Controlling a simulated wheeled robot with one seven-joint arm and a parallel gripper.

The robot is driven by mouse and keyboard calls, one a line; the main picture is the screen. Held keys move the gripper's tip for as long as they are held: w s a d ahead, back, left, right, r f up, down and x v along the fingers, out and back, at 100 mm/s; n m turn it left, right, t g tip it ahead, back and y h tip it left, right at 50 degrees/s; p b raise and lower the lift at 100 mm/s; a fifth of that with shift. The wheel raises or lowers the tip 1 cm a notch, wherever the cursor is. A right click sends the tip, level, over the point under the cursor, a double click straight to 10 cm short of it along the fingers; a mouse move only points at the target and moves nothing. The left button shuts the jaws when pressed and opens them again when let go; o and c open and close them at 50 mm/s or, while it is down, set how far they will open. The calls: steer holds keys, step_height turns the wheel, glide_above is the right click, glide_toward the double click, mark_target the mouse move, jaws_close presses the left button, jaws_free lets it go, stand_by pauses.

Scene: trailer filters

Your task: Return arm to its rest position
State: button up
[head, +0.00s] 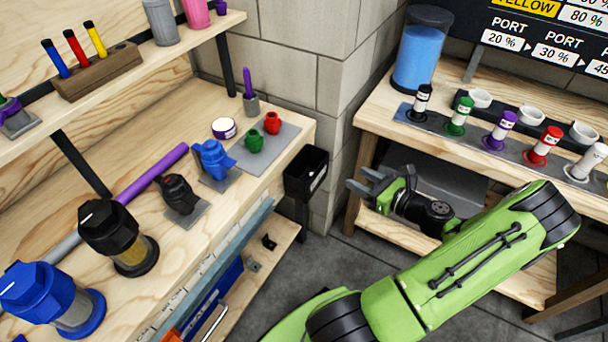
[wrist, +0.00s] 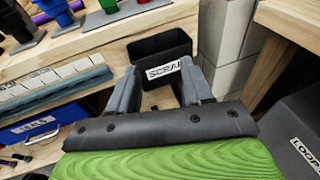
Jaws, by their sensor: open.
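My gripper (head: 368,186) is at the end of my green arm, in the gap between the left bench and the right bench. Its two grey jaws are apart with nothing between them. In the wrist view my gripper (wrist: 157,90) points toward a black bin (wrist: 158,46) labelled SCRAP, and the jaws overlap its front in that picture. In the head view the bin (head: 305,172) stands at the end of the left bench, to the left of my gripper and apart from it.
The left bench (head: 215,235) holds filter housings, a purple tube and small red and green parts. The right bench (head: 380,112) holds a blue-filled container (head: 420,55) and a row of coloured bottles. Block walls (head: 300,60) meet behind. Grey floor shows between the benches.

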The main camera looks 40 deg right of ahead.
stand_by(0.3)
steer(key=w+a+r+n+g+y+p, duration=0.1)
steer(key=w+a+r+n+g+p, duration=0.2)
steer(key=a+r+n+g, duration=0.55)
steer(key=w+a+r+n+g+y+p, duration=0.25)
steer(key=a+r+n, duration=0.25)
steer(key=a+n, duration=0.7)
steer(key=s+a+r+n+h+p, duration=0.2)
steer(key=s+a+r+n+p, duration=0.1)
steer(key=s+a+r+n, duration=0.2)
steer(key=s+a+r+n+h+p, duration=0.2)
steer(key=s+a+r+n, duration=0.4)
steer(key=r, duration=0.6)
steer(key=s+n+p, duration=0.1)
steer(key=s+n, duration=0.1)
steer(key=n, duration=0.1)
steer(key=shift+s+r+n+t+h, duration=0.15)
steer(key=shift+s+n+t+h, duration=0.2)
steer(key=shift+s+t, duration=0.05)
